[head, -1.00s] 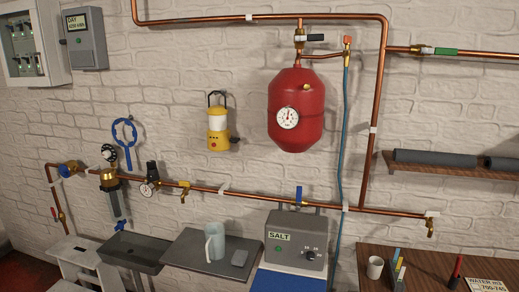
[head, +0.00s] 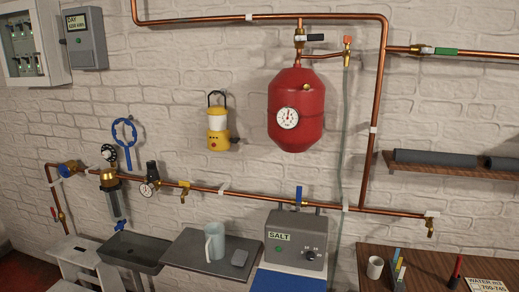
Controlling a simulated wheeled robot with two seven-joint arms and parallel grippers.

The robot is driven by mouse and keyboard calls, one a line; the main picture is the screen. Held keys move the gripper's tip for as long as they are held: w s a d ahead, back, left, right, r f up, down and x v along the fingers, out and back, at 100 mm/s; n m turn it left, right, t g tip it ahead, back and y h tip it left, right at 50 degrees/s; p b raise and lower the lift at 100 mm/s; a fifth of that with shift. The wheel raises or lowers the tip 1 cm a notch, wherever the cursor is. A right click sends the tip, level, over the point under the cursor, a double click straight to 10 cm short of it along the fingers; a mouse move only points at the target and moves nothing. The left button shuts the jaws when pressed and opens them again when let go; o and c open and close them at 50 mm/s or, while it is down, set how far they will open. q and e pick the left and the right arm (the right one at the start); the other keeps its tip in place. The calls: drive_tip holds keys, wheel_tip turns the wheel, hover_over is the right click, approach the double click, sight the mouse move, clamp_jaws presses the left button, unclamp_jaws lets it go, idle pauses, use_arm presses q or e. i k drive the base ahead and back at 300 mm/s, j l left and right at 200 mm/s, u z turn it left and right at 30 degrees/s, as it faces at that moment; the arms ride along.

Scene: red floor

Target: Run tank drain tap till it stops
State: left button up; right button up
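The red tank (head: 297,112) hangs on the white brick wall, with a round white gauge (head: 288,118) on its front. A short copper branch leads from its top to a brass tap with an orange handle (head: 348,40), which looks like the drain tap. A thin grey-green hose (head: 342,135) runs down from this tap behind the lower pipe. A valve with a black lever (head: 314,38) sits above the tank, its lever pointing right along the horizontal. Neither of my grippers is in view.
A copper pipe (head: 255,196) with several valves crosses the wall. A shelf with dark pipe insulation (head: 435,159) is at right.

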sight(347, 40)
drive_tip(key=i+l, duration=0.1)
drive_tip(key=i, duration=0.75)
